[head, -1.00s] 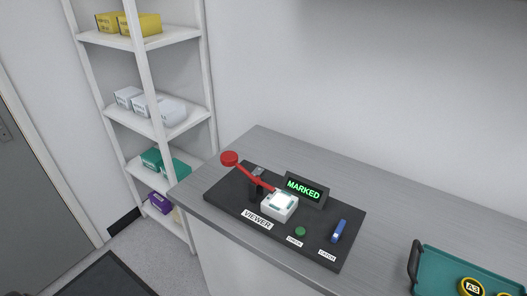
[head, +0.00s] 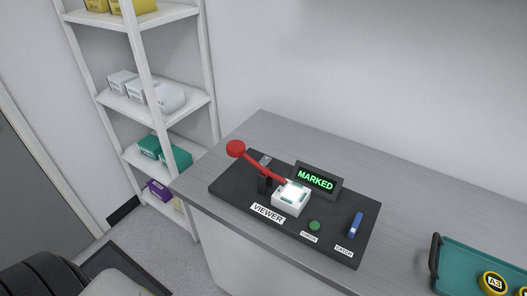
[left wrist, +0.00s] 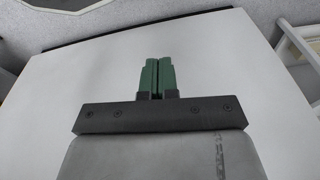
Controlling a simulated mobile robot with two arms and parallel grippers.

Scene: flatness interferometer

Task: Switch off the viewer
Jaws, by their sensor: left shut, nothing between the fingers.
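The viewer (head: 291,199) is a white block with a brightly lit top on a black panel (head: 236,193), behind a VIEWER label. A red lever (head: 262,164) with a round red knob (head: 235,149) slants up to the left from beside it. A small display (head: 315,180) reads MARKED in green. A green button (head: 314,225) labelled CHECK and a blue switch (head: 355,224) labelled CATCH are on the panel's right part. My left gripper (left wrist: 159,62) has green fingers, shut and empty, in front of a plain white surface in the left wrist view. No right gripper shows.
The panel lies on a grey counter (head: 262,122). A teal tray (head: 470,258) with a dark handle and yellow-black round pieces stands at the right. A white shelf rack (head: 158,104) with boxes stands at the left. Counter behind the panel is clear.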

